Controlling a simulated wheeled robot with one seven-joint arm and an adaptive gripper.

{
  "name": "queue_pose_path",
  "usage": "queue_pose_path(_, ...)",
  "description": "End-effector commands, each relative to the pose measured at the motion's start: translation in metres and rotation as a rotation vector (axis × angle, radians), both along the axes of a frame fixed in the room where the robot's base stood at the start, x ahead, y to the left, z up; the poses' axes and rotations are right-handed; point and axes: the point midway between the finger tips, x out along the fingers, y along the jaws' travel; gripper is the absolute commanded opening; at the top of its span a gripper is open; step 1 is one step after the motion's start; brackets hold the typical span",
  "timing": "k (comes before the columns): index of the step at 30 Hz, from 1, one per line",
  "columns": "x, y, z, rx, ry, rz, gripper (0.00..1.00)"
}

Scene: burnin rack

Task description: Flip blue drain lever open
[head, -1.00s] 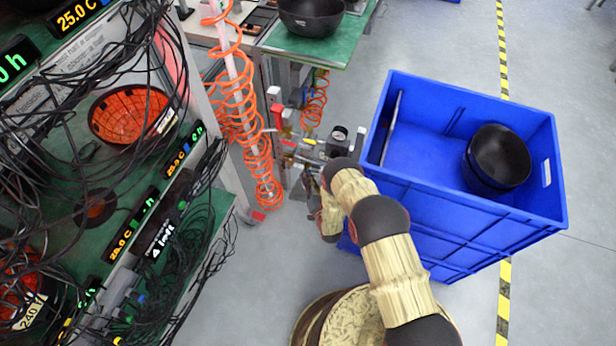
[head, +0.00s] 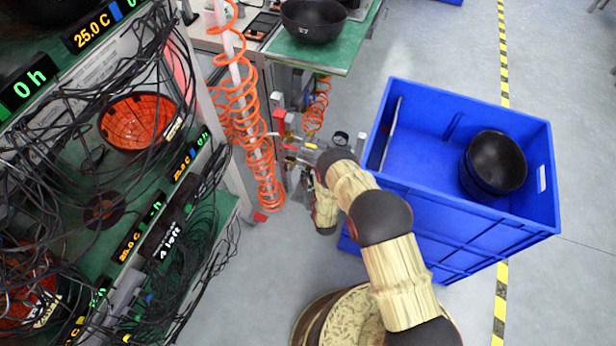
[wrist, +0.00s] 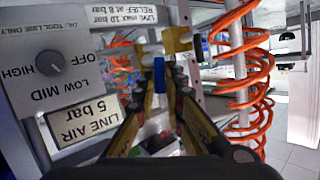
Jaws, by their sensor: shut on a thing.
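The blue drain lever (wrist: 159,76) shows in the wrist view as a small upright blue piece between my fingertips. It sits below a brass-coloured fitting and a pale pipe. My gripper (wrist: 166,88) is shut on the blue lever, its two long dark fingers reaching in from below. In the head view my wooden-looking arm reaches to the fittings (head: 305,148) at the foot of the rack post; the lever cannot be made out there.
A control panel with a knob (wrist: 50,62) and a "LINE AIR 5 bar" label (wrist: 84,122) stand left of my fingers. Orange coiled hoses (head: 262,165) hang beside the fittings. A blue crate (head: 455,225) with dark bowls (head: 497,162) stands right of my arm.

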Motion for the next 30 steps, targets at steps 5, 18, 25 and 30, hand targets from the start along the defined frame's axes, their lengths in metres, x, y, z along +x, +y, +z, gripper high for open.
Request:
queue_pose_path(5, 0.0009, 0.0038, 0.0028, -0.099, 0.036, -0.001, 0.00)
queue_pose_path(18, 0.0022, 0.0065, 0.0019, -0.203, 0.074, -0.001, 0.00)
queue_pose_path(25, 0.0023, 0.0065, 0.0016, -0.204, 0.074, 0.000, 0.00)
queue_pose_path(30, 0.0024, 0.0065, 0.0017, -0.203, 0.074, -0.001, 0.15)
